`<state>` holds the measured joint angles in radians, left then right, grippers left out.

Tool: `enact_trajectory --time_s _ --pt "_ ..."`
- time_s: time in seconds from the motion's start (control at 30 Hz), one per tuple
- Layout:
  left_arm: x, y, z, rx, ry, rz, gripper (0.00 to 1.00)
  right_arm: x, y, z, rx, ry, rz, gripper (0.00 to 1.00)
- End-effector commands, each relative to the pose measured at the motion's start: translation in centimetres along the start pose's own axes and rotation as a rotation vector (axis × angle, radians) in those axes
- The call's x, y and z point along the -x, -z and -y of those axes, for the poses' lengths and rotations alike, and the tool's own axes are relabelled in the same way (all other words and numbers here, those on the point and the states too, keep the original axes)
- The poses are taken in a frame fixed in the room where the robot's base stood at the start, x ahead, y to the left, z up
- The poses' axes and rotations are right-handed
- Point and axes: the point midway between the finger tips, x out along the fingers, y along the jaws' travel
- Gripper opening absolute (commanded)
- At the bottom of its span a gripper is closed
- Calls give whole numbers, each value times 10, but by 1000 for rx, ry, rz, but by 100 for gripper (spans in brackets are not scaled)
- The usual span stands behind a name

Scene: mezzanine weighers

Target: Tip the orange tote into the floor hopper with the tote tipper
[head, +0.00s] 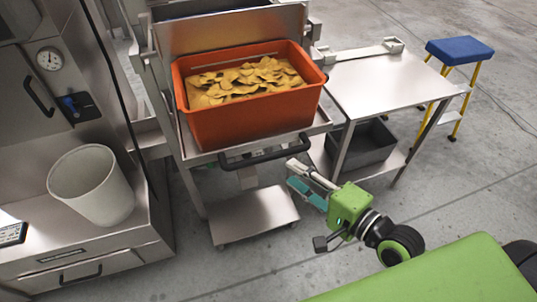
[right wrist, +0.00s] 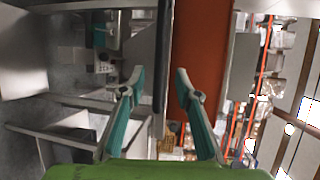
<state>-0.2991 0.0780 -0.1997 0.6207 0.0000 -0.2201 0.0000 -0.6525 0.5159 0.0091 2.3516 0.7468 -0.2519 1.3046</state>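The orange tote (head: 250,122), full of yellow chips (head: 245,82), stands upright on the metal cradle of the tote tipper (head: 190,158). A black bar handle (head: 266,155) runs along the cradle's front edge. My right gripper (head: 304,180) is below and right of that handle, apart from it in the head view. In the right wrist view its teal fingers (right wrist: 159,76) are open and empty. The dark handle bar (right wrist: 162,50) lies ahead between them, beside the tote's orange wall (right wrist: 196,45). A dark-mouthed grey container shows partly behind the tipper's back plate; I cannot tell whether it is the hopper.
A steel table (head: 385,82) stands right of the tipper, with a grey bin (head: 362,150) on its lower shelf. A blue-topped step stool (head: 459,50) is at the back right. A white bucket (head: 92,188) stands on the left counter. The floor in front is open.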

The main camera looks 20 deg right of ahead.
Motion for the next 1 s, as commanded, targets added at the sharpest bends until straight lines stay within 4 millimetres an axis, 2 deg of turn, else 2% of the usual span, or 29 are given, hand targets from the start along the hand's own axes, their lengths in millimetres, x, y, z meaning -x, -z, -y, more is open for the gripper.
enact_trajectory --time_s 0.4,0.53,0.7,1.0 --pt "12 1 0 -1 0 -1 21 -68 0 2 0 3 0 30" --pt "14 2 0 -1 0 0 21 -85 0 1 -1 0 1 30" --pt "15 1 0 -1 0 0 21 -97 0 0 1 -1 1 30" --pt "15 1 1 -1 1 1 21 -100 -1 0 1 -1 1 30"
